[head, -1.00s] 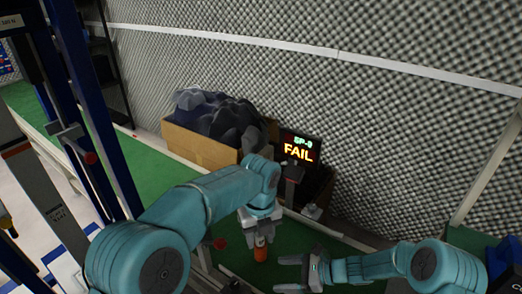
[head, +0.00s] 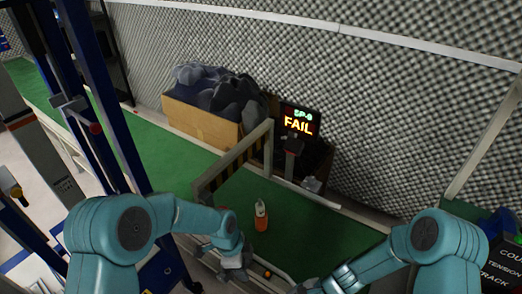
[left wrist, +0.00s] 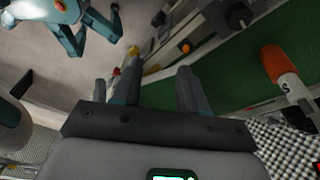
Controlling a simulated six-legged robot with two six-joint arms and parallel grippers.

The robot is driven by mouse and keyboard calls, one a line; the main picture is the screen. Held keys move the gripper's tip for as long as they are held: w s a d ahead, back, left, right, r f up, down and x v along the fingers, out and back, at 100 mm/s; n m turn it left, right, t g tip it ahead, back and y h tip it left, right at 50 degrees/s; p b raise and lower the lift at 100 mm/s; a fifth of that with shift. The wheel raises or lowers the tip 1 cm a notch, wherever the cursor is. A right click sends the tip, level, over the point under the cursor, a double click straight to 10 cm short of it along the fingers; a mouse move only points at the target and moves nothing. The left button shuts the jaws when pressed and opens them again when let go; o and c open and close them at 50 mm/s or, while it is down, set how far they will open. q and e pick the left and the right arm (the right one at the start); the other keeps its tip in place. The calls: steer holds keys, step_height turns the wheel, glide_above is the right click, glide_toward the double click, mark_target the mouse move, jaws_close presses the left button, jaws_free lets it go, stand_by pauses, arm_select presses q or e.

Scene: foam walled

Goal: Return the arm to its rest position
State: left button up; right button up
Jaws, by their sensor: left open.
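My left arm is bent at the left of the head view. Its gripper (head: 236,266) is low, left of and nearer than the orange-and-white bottle (head: 261,218). In the left wrist view the two fingers (left wrist: 158,82) are apart with nothing between them. The bottle stands upright on the green surface (head: 225,210), clear of the gripper; it also shows at the right of the left wrist view (left wrist: 285,72). My right gripper (head: 308,286) is at the bottom edge of the head view, small and partly cut off, so its jaws cannot be read.
A striped barrier frame (head: 232,163) stands across the green surface behind the bottle. A cardboard box (head: 200,125) of dark foam lumps and a screen (head: 299,119) reading "FAIL" stand by the foam wall (head: 400,110). A small orange thing (head: 267,273) is near my left gripper.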

arm_select(q)
steer(key=s+a+f+n+t+h, duration=0.1)
steer(key=s+a+f+n, duration=0.25)
steer(key=s+n, duration=0.6)
steer(key=s+a+f+n, duration=0.3)
steer(key=s+f+n, duration=0.1)
steer(key=s+n, duration=0.55)
arm_select(e)
steer(key=s+d+n+t+h, duration=0.2)
steer(key=s+n+h, duration=0.1)
steer(key=s+n, duration=0.7)
arm_select(q)
step_height(320, 180, down, 11)
steer(key=n+b, duration=0.2)
steer(key=b, duration=0.8)
arm_select(e)
step_height(320, 180, down, 10)
steer(key=n, duration=0.1)
arm_select(q)
step_height(320, 180, up, 18)
steer(key=p, duration=1.7)
steer(key=shift+a+r+p, duration=0.15)
steer(key=shift+a+p, duration=0.05)
steer(key=shift+p, duration=0.15)
arm_select(e)
step_height(320, 180, up, 18)
steer(key=shift+w+r, duration=0.15)
steer(key=shift+w, duration=0.05)
steer(key=shift+a, duration=0.1)
